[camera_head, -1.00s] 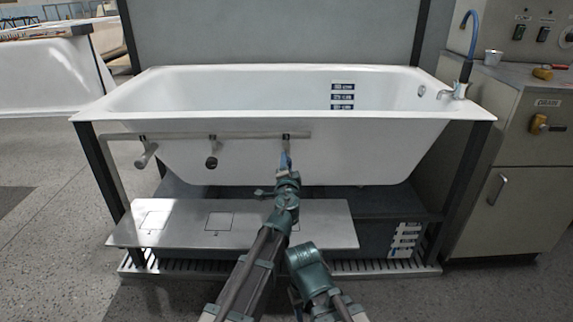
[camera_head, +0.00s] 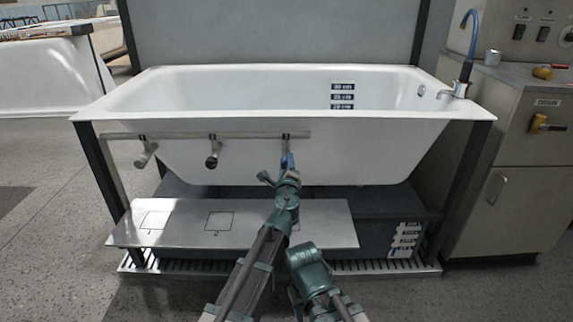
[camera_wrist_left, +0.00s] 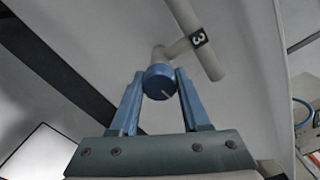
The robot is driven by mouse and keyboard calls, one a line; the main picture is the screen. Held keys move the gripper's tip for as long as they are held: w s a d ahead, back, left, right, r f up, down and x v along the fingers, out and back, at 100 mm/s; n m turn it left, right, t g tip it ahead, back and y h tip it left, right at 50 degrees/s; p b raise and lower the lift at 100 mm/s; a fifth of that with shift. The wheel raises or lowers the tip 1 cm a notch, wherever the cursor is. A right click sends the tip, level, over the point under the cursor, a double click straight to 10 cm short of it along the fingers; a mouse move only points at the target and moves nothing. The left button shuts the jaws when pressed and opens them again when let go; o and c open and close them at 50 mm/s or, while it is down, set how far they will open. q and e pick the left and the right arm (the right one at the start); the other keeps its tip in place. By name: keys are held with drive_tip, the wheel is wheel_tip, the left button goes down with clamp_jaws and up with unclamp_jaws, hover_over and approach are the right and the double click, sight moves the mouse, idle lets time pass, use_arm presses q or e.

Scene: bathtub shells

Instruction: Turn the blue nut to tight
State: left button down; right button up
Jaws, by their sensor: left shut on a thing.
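The blue nut (camera_wrist_left: 158,83) is a round cap with a pale line on its face, at the end of a grey stub beside a black tag marked 3. The two blue fingers of my left gripper (camera_wrist_left: 160,78) are on either side of it in the left wrist view, shut on it. In the head view my left gripper (camera_head: 287,161) is at the right end of the grey rail (camera_head: 240,135) under the tub's front rim, and it mostly hides the nut. My right gripper is not visible; only part of that arm shows.
The white bathtub (camera_head: 290,115) stands in a dark frame. A grey stub (camera_head: 145,158) and a dark-ended stub (camera_head: 212,160) hang from the rail to the left. A metal shelf (camera_head: 180,220) lies below. A cabinet (camera_head: 510,170) stands at the right.

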use_arm(q)
drive_tip(key=shift+m, duration=0.8)
drive_tip(key=shift+c, duration=1.9)
unclamp_jaws()
